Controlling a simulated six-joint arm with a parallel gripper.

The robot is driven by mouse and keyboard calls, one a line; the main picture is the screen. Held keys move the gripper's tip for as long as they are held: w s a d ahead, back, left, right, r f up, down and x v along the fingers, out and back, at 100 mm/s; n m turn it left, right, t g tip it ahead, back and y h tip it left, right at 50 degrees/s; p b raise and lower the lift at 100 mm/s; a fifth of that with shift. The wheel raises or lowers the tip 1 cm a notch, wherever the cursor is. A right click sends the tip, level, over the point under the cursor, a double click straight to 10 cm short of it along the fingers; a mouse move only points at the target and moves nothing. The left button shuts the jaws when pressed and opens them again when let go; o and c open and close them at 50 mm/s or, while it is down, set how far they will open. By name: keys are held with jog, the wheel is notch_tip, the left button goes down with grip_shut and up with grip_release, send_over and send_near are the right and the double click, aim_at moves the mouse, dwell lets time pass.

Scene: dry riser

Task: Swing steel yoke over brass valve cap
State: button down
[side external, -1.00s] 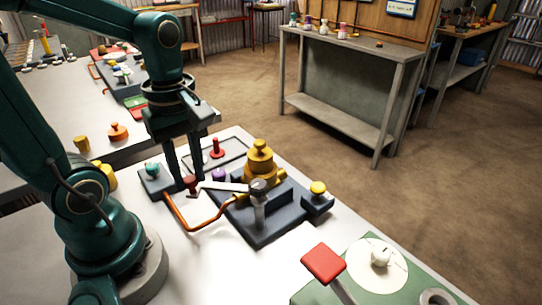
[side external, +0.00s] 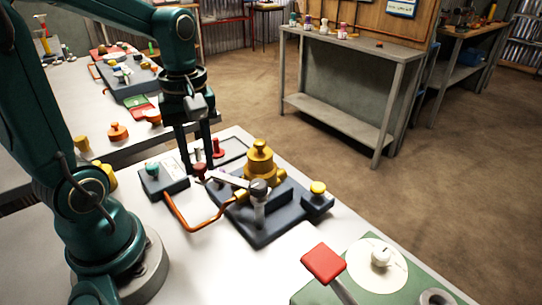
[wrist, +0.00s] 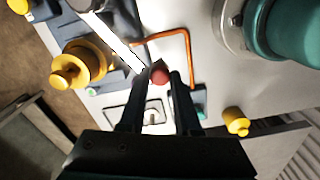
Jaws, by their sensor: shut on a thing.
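The steel yoke (side external: 232,181) is a flat pale bar. It runs from a grey pivot post (side external: 259,206) to a dark red knob (side external: 199,171) at its free end. My gripper (side external: 196,169) is shut on that knob; the wrist view shows the red knob (wrist: 160,74) between the fingertips, with the yoke (wrist: 119,42) leading up and left. The brass valve cap (side external: 260,158) stands upright on the dark base, behind the yoke in the side view. In the wrist view the brass cap (wrist: 74,68) is left of the yoke, apart from it and uncovered.
An orange bent handle (side external: 188,226) lies in front of the yoke. A yellow knob (side external: 318,188) is on the base's right. A red peg (side external: 218,148) and a box with a teal knob (side external: 153,169) stand near my gripper.

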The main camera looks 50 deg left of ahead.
jog(key=shift+w+a+m, duration=0.2)
jog(key=shift+w+m, duration=0.7)
jog(key=shift+m, duration=0.05)
jog(key=shift+w+a+m, duration=0.25)
jog(key=shift+w+m, duration=0.65)
jog(key=shift+w, duration=0.05)
jog(key=shift+w+a+m, duration=0.2)
jog(key=shift+w+m, duration=0.7)
jog(key=shift+m, duration=0.05)
jog(key=c, duration=0.6)
grip_release()
notch_tip(320, 180, up, 5)
jog(key=shift+r, duration=0.1)
